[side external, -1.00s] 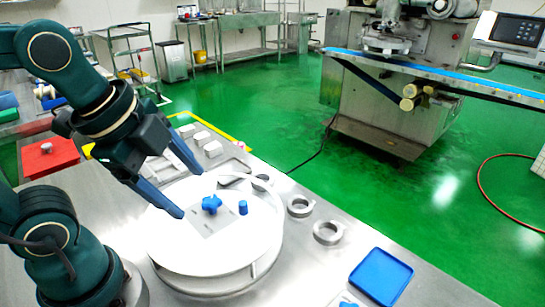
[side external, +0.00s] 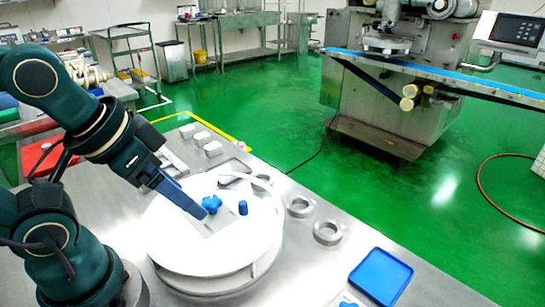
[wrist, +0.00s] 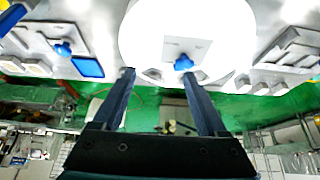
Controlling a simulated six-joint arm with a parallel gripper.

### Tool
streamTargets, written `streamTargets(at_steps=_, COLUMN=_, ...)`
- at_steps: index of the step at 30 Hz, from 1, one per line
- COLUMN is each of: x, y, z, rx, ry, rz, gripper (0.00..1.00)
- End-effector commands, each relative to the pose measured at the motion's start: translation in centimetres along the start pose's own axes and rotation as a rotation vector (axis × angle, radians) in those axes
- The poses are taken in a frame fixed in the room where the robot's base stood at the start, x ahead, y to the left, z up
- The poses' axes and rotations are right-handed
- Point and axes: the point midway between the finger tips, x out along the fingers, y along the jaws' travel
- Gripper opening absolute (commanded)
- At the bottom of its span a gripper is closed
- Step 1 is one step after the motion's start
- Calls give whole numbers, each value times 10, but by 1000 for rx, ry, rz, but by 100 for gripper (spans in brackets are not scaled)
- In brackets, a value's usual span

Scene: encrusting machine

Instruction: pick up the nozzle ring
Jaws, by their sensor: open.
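Two grey metal rings lie on the steel table in the side external view, one farther back (side external: 300,206) and one nearer (side external: 327,231). Both are right of the round white plate (side external: 175,245); I cannot tell which is the nozzle ring. My gripper (side external: 200,210) is open, pointing down and right over the plate, left of both rings and apart from them. Its fingers overlap in that view. In the wrist view my gripper (wrist: 159,74) shows two spread fingers with nothing held between them. I cannot make out the rings clearly there.
A blue tray (side external: 381,277) lies at the front right. Several small metal blocks (side external: 202,139) sit behind the plate.

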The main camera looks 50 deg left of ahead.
Motion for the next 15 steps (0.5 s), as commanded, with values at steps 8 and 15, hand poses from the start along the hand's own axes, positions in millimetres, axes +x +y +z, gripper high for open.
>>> streamTargets(at_steps=8, x=0, y=0, z=0, rx=1, ry=0, rz=0, gripper=46)
streamTargets(at_steps=15, x=-6, y=2, z=-20, rx=38, ry=74, rz=6, gripper=46)
